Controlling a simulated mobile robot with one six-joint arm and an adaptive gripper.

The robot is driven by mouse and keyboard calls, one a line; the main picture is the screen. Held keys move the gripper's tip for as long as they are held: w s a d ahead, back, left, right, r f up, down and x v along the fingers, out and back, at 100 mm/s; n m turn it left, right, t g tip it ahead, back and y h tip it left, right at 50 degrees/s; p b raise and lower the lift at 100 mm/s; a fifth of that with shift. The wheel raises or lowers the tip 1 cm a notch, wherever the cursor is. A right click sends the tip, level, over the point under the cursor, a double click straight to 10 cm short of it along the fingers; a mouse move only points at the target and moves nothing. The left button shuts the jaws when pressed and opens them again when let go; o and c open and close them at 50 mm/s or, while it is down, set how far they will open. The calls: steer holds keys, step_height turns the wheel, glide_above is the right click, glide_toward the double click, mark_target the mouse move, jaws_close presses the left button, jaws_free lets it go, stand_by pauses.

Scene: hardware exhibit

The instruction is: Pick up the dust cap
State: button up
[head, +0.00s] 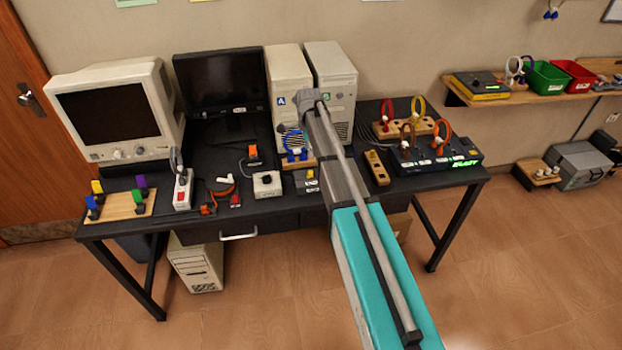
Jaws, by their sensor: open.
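I cannot single out the dust cap with certainty at this size. A small red piece (235,201) lies near the front edge of the black table (330,203), beside an orange looped cable (222,190). Small pale round pieces (551,168) sit on a wooden block (537,175) at the far right, low by the wall. My arm reaches from the bottom right up over the table, its far end in front of the beige computer towers. My gripper's fingers do not show. The arm covers part of the table's middle.
A CRT monitor (115,112), black flat screen (219,82) and two towers (330,68) line the table's back. Ring-handled plugs (417,108) and a black panel (435,152) stand right. A wall shelf (535,97) holds green and red bins.

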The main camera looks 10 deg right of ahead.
mark_target(310, 171)
steer(key=shift+f+b, duration=2.55)
steer(key=shift+f, duration=0.3)
steer(key=shift+f, duration=0.15)
steer(key=shift+d+f+b, duration=0.15)
steer(key=shift+f+b, duration=2.3)
steer(key=shift+b, duration=0.15)
jaws_close()
